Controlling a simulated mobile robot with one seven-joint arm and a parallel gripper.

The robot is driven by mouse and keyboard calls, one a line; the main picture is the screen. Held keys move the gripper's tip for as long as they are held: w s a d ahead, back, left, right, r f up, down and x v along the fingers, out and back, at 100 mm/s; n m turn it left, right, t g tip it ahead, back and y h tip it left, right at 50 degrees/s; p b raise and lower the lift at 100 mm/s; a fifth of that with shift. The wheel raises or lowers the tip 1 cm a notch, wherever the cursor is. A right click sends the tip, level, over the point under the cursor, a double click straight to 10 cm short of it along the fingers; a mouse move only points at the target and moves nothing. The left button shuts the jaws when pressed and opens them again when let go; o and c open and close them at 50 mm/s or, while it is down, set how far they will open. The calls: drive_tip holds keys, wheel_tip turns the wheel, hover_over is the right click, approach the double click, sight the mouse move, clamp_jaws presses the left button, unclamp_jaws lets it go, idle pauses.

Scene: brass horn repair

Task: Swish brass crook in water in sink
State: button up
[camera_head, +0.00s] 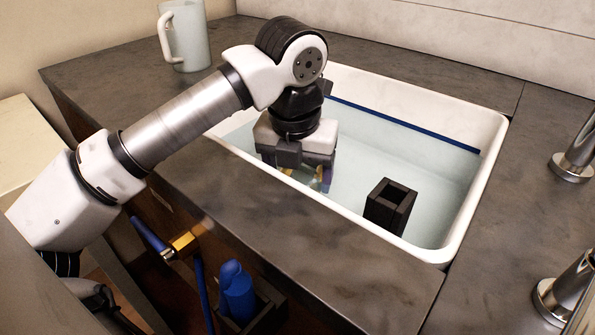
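The white sink (492,165) is set into the dark counter and holds pale, clear water (400,160). My gripper (310,178) points down into the left part of the sink, with its fingers at or below the water surface. A small brass-coloured piece (317,184), apparently part of the brass crook, shows right at the fingers under the gripper body. Most of it is hidden by the gripper and blurred by the water. The fingers are too hidden to tell whether they are closed around it.
A dark, open-topped square block (388,207) stands in the sink, right of my gripper. A blue strip (400,124) runs along the far wall. A pale mug (187,38) stands on the counter, back left. Metal fittings (575,150) rise at the right. Blue tools (237,290) sit below the front edge.

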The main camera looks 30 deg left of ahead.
drive_tip(key=shift+a, duration=0.2)
drive_tip(key=shift+w+a, duration=0.2)
drive_tip(key=shift+a, duration=1.1)
drive_tip(key=shift+d, duration=0.15)
drive_tip(key=shift+s+d+b, duration=0.2)
drive_tip(key=shift+d+b, duration=0.15)
drive_tip(key=shift+d, duration=1.05)
drive_tip(key=shift+a, duration=0.1)
drive_tip(key=shift+w+a, duration=0.2)
drive_tip(key=shift+a, duration=1.25)
drive_tip(key=shift+d, duration=0.25)
drive_tip(key=shift+s+d+b, duration=0.2)
drive_tip(key=shift+d+b, duration=0.1)
drive_tip(key=shift+d, duration=1)
drive_tip(key=shift+a, duration=0.2)
